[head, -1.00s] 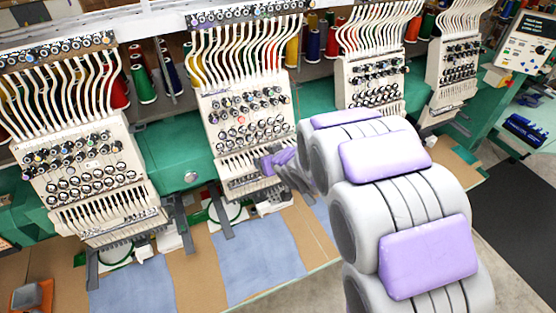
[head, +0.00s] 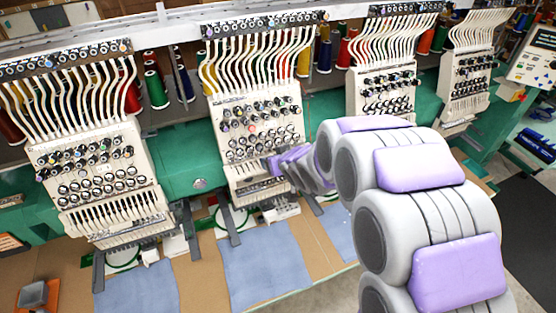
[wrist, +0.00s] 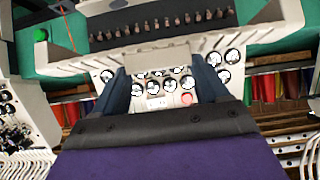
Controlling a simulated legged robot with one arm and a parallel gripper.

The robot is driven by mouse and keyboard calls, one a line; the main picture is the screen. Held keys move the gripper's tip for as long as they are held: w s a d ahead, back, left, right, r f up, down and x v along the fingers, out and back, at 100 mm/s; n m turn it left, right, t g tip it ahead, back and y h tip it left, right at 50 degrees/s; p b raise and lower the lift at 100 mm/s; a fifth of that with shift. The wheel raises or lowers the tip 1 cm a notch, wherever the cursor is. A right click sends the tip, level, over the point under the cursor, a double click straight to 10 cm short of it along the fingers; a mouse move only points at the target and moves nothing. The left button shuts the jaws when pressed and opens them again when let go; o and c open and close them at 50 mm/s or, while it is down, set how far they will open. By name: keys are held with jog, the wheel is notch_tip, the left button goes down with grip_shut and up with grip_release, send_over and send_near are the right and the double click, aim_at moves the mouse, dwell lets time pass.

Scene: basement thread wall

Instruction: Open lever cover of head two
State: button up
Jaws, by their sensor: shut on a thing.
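Head two, the second cream sewing head from the left (head: 262,125), has rows of black and silver knobs and white thread tubes above. Its lever cover (head: 240,176) is the pale slatted part low on its front. My gripper (head: 270,165) is at the right side of this lower part and is shut on the lever cover, whose right part it hides. In the wrist view, my gripper (wrist: 162,75) shows two dark fingers at the pale cover edge (wrist: 160,47). A dark slot with a row of small levers lies beyond it. The exact contact is hard to see.
Other heads stand at left (head: 95,175) and right (head: 385,85), along the green machine beam (head: 190,165). Blue cloth (head: 265,265) lies on the brown table below. Thread spools (head: 155,88) stand behind. My arm fills the lower right.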

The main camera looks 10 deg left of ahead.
jog(key=o, duration=1.1)
jog(key=shift+w+r, duration=0.1)
jog(key=o, duration=0.3)
jog(key=shift+w+a+f, duration=0.2)
jog(key=shift+w, duration=0.1)
jog(key=shift+o, duration=0.6)
jog(key=shift+a, duration=0.1)
jog(key=shift+s, duration=0.25)
jog(key=shift+r, duration=0.1)
jog(key=b+v, duration=0.2)
jog(key=v, duration=1.5)
jog(key=shift+b, duration=0.3)
